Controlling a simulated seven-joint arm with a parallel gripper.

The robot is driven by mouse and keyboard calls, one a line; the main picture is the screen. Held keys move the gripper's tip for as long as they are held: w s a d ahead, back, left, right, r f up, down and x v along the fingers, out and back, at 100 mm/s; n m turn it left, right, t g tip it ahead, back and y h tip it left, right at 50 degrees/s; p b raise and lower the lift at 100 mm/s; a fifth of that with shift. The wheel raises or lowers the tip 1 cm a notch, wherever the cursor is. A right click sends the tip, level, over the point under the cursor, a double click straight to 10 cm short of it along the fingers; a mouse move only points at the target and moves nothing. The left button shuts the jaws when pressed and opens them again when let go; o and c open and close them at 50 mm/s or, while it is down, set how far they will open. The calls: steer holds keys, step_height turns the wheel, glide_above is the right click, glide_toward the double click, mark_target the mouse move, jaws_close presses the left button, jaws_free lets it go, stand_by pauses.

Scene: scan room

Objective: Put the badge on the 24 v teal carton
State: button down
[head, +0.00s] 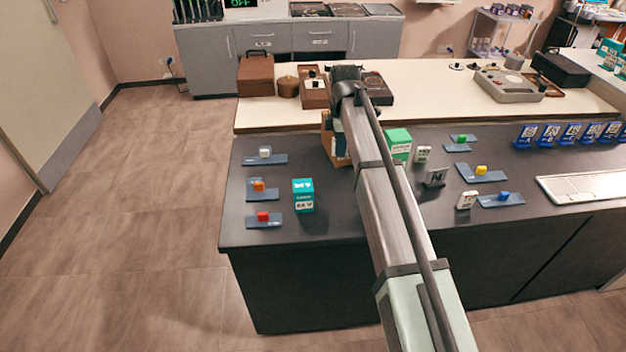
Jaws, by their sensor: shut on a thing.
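A teal carton (303,196) with white label patches stands upright on the dark counter, left of my arm. Its lower label seems to end in V, but the number is too small to read surely. A greener carton (398,140) stands farther back, just right of my arm and partly covered by it. My arm reaches over the counter, and its far end is near the pale back ledge. My gripper's fingers are hidden behind the arm, so what they hold does not show. I cannot pick out the badge with certainty.
Blue plates with coloured cubes lie left (264,218) and right (482,173). A brown open box (328,146) is partly behind the arm. A white tray (585,187) lies far right.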

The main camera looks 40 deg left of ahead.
steer(key=n, duration=0.1)
glide_toward(303, 185)
step_height(303, 185, up, 3)
steer(key=w+a, duration=0.3)
steer(key=shift+s+d+m, duration=0.5)
steer(key=shift+s+d, duration=1)
steer(key=shift+s, duration=0.15)
steer(key=shift+f, duration=4.55)
steer(key=shift+f, duration=0.1)
steer(key=c, duration=1.1)
jaws_free()
steer(key=shift+o, duration=0.2)
step_height(303, 185, up, 12)
